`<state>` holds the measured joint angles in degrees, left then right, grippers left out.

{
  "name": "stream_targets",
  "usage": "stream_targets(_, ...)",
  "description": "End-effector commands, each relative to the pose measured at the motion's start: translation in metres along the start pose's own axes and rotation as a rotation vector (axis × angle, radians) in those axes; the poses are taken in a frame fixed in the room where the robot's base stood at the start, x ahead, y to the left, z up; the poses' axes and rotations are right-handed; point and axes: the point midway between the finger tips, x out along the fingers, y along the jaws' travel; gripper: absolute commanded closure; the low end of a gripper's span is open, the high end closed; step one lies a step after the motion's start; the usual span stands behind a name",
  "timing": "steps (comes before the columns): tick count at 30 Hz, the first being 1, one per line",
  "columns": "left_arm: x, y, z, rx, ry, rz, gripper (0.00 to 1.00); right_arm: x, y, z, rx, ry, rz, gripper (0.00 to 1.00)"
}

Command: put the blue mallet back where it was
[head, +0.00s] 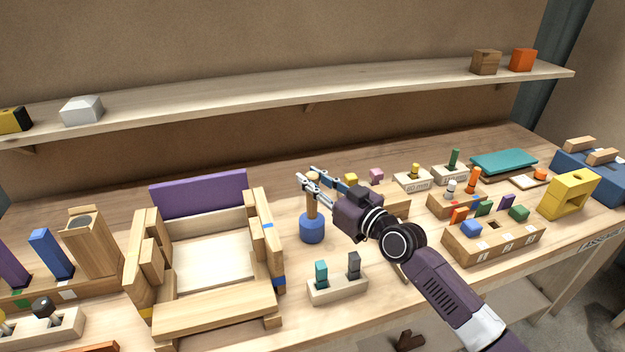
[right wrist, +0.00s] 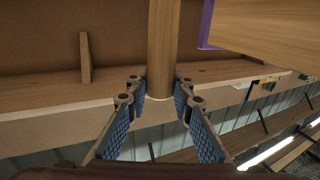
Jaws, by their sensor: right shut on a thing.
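The blue mallet (head: 312,228) is head down, its wooden handle pointing up, to the right of the wooden frame with the purple back. My right gripper (head: 312,184) is shut on the upper part of the handle. In the right wrist view the handle (right wrist: 162,45) stands between the blue-padded fingers (right wrist: 160,92). The mallet looks close to upright. I cannot tell whether its blue head touches the table or hangs just above it. My left gripper is not in view.
The wooden frame (head: 215,325) is left of the mallet. A block with teal and grey pegs (head: 338,290) is in front of it. A box of coloured blocks (head: 495,245) and a yellow piece (head: 568,195) are at right. A shelf (head: 300,97) runs behind.

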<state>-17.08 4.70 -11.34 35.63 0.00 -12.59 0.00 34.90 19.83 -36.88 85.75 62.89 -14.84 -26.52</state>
Motion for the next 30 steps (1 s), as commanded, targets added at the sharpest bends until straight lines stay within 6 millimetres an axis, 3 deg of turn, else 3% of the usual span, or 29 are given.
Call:
stream_targets(4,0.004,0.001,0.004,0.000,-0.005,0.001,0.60,0.000,0.000,0.002,0.000,0.003,0.000,1.00)
stream_targets(5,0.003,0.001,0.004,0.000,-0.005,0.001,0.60,0.000,0.000,0.002,0.000,0.001,0.000,0.76)
stream_targets(9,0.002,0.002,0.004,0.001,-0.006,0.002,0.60,0.000,0.000,0.001,0.000,0.000,0.000,0.61)
stream_targets(20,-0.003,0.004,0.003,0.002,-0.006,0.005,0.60,0.000,0.000,-0.003,0.001,0.000,0.000,0.61)
stream_targets(26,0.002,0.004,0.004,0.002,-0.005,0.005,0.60,-0.030,0.000,0.001,-0.001,-0.001,0.000,0.61)
stream_targets(30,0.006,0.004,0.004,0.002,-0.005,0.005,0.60,-0.060,0.000,0.002,-0.001,-0.002,0.000,0.61)
